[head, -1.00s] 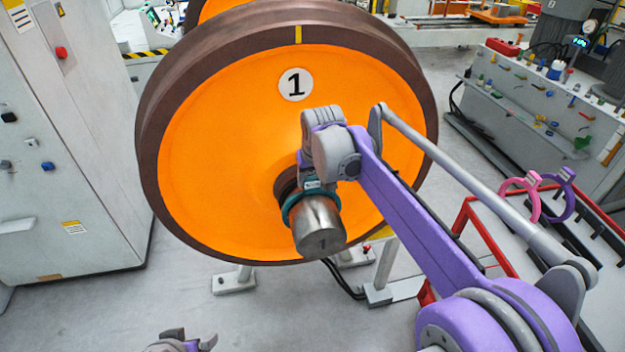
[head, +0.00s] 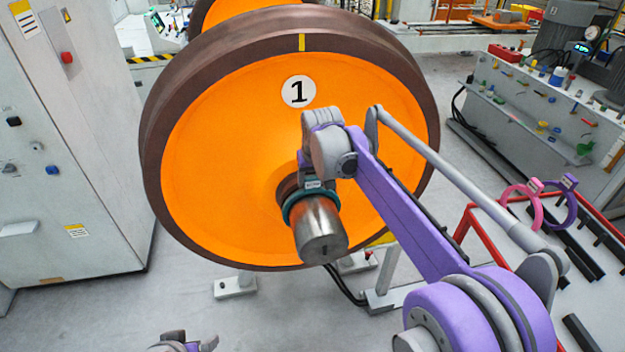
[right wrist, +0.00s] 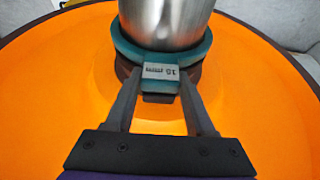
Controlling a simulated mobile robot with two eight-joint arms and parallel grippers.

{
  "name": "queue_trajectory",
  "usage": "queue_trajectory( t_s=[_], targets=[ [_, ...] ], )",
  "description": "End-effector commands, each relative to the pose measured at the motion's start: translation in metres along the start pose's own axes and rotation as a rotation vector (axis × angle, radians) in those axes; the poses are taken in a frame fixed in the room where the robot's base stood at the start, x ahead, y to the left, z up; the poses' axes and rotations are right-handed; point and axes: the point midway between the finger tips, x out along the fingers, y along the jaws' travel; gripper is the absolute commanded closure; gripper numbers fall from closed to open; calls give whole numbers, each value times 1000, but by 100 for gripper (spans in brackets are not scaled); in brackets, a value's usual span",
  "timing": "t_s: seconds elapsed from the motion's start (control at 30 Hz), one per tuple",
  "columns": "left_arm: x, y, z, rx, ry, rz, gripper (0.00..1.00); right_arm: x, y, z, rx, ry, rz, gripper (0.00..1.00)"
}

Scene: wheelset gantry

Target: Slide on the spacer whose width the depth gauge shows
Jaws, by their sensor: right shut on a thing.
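The teal spacer ring (head: 291,216) is around the steel axle end (head: 321,232) of the orange wheel (head: 225,150) marked 1. My right gripper (head: 306,185) is shut on its label tab. In the right wrist view the teal ring (right wrist: 125,50) encircles the shaft (right wrist: 165,20), close to the dark collar behind it. Its label (right wrist: 160,72) is upside down and seems to read 16. My left gripper (head: 185,343) shows only at the bottom edge, cut off. A small lit display (head: 582,47) at the upper right is too small to read.
A pink ring (head: 523,212) and a purple ring (head: 570,205) stand on a red-framed rack at the right. A grey cabinet (head: 85,140) stands at the left. A grey tool panel (head: 540,110) with small coloured parts stands at the back right.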

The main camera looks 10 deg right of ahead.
Motion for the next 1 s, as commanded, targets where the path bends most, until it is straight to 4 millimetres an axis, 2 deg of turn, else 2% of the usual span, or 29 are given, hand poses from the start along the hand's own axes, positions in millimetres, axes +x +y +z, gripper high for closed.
queue_trajectory(
  t_s=[0.23,0.27,0.43,0.47,0.77,0.87,1.0],
  targets=[
    [-1,0,-3,0,3,0,10,2,0,-6,0,1,0,100],
    [-1,0,-2,0,3,0,10,2,0,-7,0,1,0,44],
    [-1,0,-2,0,3,0,10,2,0,-6,0,1,0,13],
    [-1,0,-2,0,3,0,10,2,0,-6,0,1,0,10],
    [-1,0,-2,0,2,0,10,1,0,-6,0,0,0,10],
    [-1,0,-2,0,3,0,10,-7,0,-6,0,0,0,10],
    [-1,0,-3,0,3,0,10,-32,0,-6,0,1,0,10]
  ],
)
